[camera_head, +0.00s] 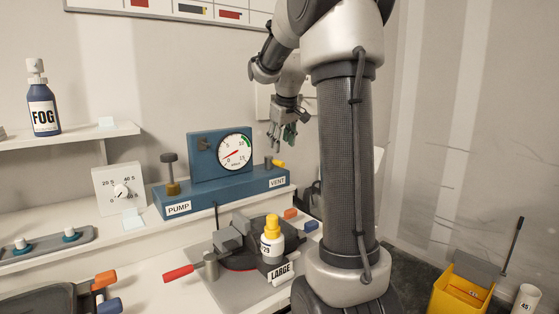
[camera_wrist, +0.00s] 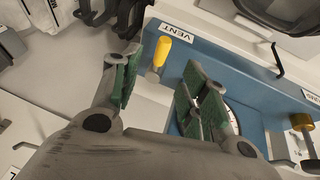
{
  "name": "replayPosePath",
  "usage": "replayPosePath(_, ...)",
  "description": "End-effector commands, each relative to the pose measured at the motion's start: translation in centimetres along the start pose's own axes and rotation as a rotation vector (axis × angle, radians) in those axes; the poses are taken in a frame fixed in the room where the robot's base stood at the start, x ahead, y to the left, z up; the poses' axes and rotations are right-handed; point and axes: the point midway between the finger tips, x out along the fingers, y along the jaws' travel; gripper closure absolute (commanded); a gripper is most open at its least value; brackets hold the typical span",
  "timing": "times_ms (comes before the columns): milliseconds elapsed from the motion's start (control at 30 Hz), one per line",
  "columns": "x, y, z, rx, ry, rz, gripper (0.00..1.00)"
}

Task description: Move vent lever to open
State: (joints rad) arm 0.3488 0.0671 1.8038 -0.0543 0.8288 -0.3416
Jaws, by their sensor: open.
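The vent lever has a yellow handle (camera_head: 279,163) at the right end of the blue pump unit (camera_head: 230,187), beside its VENT label. The yellow handle (camera_wrist: 162,52) also shows in the wrist view, next to the VENT label (camera_wrist: 176,32). My gripper (camera_head: 283,141) hangs above the lever in the head view. Its green-padded fingers are open and empty. In the wrist view my gripper (camera_wrist: 160,85) has the yellow handle beyond and between its fingertips, with no visible contact.
A gauge panel (camera_head: 220,154) stands on the blue unit, left of the lever. A brass knob (camera_head: 170,176) is at the PUMP end.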

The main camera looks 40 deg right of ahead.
Motion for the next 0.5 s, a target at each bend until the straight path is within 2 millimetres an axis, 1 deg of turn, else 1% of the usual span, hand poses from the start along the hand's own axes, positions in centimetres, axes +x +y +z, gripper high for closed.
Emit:
replayPosePath(167, 2.3, -0.2, 0.3, -0.021, -0.009, -0.005, 0.56)
replayPosePath(300, 4.8, -0.2, 0.4, -0.020, -0.010, -0.005, 0.56)
replayPosePath(400, 6.3, -0.2, 0.4, -0.020, -0.009, -0.005, 0.56)
replayPosePath(500, 7.3, -0.2, 0.3, -0.019, -0.007, -0.004, 0.56)
